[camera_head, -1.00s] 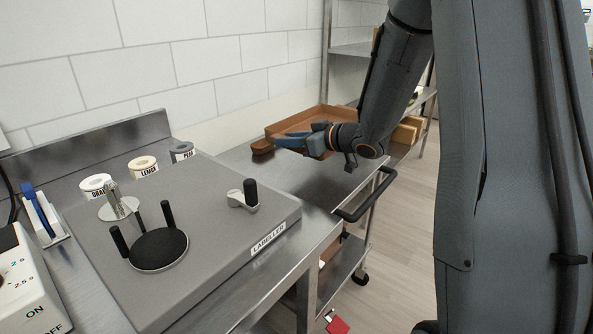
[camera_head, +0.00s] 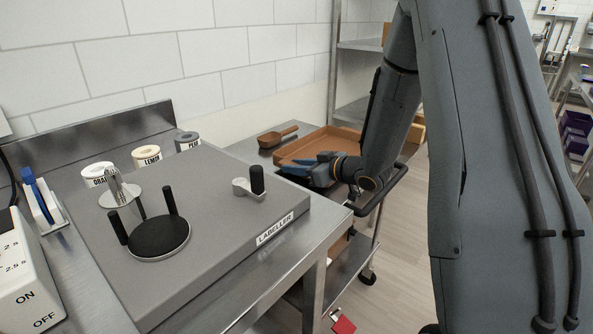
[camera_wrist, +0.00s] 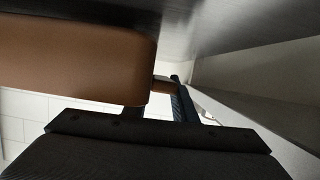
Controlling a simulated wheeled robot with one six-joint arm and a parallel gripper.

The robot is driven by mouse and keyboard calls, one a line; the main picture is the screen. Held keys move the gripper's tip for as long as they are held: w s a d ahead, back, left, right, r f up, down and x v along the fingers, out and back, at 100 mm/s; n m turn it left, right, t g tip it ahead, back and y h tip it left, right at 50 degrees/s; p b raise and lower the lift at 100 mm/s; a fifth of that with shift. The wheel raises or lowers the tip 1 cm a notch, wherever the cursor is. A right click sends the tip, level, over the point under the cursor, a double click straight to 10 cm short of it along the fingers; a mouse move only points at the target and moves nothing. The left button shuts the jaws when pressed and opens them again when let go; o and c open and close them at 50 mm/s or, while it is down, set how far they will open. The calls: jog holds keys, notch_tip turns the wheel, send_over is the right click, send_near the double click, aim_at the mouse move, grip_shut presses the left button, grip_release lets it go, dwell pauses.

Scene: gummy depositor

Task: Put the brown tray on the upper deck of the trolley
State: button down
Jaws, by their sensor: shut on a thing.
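The brown tray (camera_head: 318,143) lies about level at the upper deck (camera_head: 262,160) of the trolley, in front of the wall. I cannot tell whether its whole underside touches the deck. My gripper (camera_head: 318,168) is shut on the tray's near side, and its blue fingers show at the rim. In the wrist view, the tray's brown wall (camera_wrist: 75,62) fills the left, close to a grey metal surface. One finger (camera_wrist: 180,102) shows beside it, and the grip itself is partly hidden. My arm hides the tray's right part.
A brown scoop (camera_head: 277,136) lies on the deck, left of the tray. The trolley's black handle (camera_head: 386,188) is beneath my forearm. The grey labeller (camera_head: 215,205) stands on the near bench. A metal shelf rack (camera_head: 352,80) stands behind. A red object (camera_head: 343,322) is below.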

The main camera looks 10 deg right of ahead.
jog(key=shift+f, duration=0.65)
jog(key=c, duration=1.5)
grip_release()
jog(key=shift+o, duration=0.2)
jog(key=shift+s+d, duration=0.1)
jog(key=shift+d, duration=0.05)
jog(key=v, duration=1.1)
jog(key=shift+s+d+r, duration=0.1)
jog(key=shift+s+r, duration=0.15)
